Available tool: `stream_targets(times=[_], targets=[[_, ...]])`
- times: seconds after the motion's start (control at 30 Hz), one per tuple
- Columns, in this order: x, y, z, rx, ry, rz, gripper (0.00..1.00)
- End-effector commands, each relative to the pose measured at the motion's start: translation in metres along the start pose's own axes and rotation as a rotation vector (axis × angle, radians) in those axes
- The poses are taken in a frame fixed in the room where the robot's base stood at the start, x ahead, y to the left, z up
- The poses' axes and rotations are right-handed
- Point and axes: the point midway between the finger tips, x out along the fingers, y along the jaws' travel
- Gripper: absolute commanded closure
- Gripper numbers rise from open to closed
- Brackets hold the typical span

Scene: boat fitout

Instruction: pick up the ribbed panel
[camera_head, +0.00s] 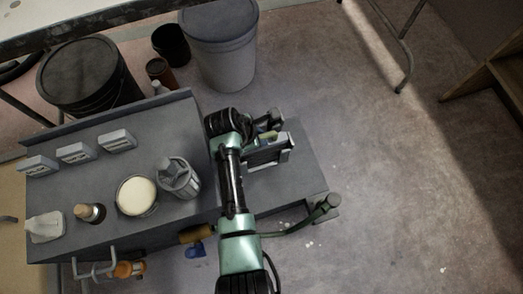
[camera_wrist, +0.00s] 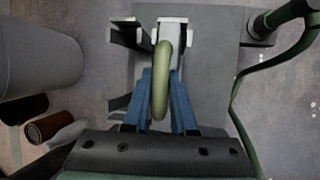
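My gripper shows in the wrist view (camera_wrist: 163,82) with its two blue fingers apart, pointing at a grey holder (camera_wrist: 173,27) with pale end pieces. A long, rounded green piece (camera_wrist: 161,65) lies between the fingers. I cannot tell whether both fingers press on it. In the head view the holder (camera_head: 266,155) stands on the right end of the cart, and a small yellow-green part (camera_head: 267,136) shows inside it. My wrist and arm hide some of this. No ribs are clear in either view, so I cannot tell which piece is the ribbed panel.
The grey cart top (camera_head: 100,185) carries several labelled boxes, a round tub (camera_head: 136,196), a grey canister (camera_head: 179,178) and a brush (camera_head: 90,212) left of my arm. Buckets (camera_head: 222,50) stand behind; the right floor is clear.

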Motion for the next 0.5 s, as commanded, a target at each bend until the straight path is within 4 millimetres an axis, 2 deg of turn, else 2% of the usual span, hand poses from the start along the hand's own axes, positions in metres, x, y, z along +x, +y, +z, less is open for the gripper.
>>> stream_targets(times=[0.03,0.1,0.13,0.5], targets=[[0.0000,-0.0002,-0.0001,0.000,0.000,0.000,0.86],[0.0000,-0.0002,-0.0001,0.000,0.000,0.000,0.99],[0.0000,-0.0002,-0.0001,0.000,0.000,0.000,1.00],[0.0000,-0.0003,-0.0003,-0.001,0.000,0.000,1.00]])
